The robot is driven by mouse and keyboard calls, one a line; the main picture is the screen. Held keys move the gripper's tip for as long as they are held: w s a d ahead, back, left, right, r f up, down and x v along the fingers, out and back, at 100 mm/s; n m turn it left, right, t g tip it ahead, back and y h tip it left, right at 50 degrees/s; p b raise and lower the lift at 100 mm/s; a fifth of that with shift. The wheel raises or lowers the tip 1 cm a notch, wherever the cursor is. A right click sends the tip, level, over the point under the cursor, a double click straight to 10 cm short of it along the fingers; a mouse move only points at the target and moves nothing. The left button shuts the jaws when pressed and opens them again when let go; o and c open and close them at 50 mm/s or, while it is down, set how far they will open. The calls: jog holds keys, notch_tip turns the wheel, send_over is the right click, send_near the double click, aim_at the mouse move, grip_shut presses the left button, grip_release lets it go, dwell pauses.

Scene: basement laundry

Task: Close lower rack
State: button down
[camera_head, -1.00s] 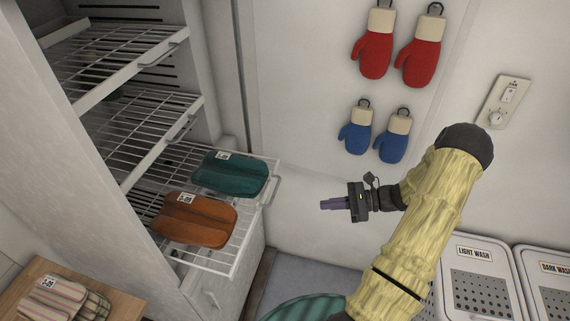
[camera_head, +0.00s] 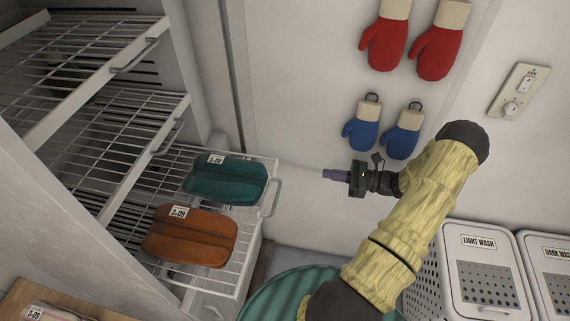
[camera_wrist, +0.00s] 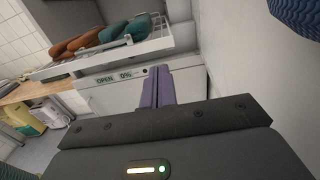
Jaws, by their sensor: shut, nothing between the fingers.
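The lower rack (camera_head: 216,279) is a white wire shelf pulled out of the cabinet at the left, with a handle (camera_head: 275,197) on its front right edge. A teal folded item (camera_head: 225,180) and a brown folded item (camera_head: 188,236) lie on it. The rack also shows in the wrist view (camera_wrist: 150,46), with both items on top. My gripper (camera_head: 324,174) is shut and empty, to the right of the rack's handle and apart from it. In the wrist view its purple fingers (camera_wrist: 156,88) are together and point toward the rack's front.
Two upper wire racks (camera_head: 85,75) (camera_head: 130,140) sit above in the cabinet. Red mitts (camera_head: 386,45) and blue mitts (camera_head: 362,135) hang on the wall. A light wash hamper (camera_head: 482,275) stands at lower right. A wooden surface (camera_head: 75,297) is at lower left.

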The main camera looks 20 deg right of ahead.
aim_at(277, 165)
jog(key=shift+a, duration=0.1)
jog(key=p+x, duration=0.5)
jog(key=x, duration=0.9)
jog(key=shift+w, duration=0.1)
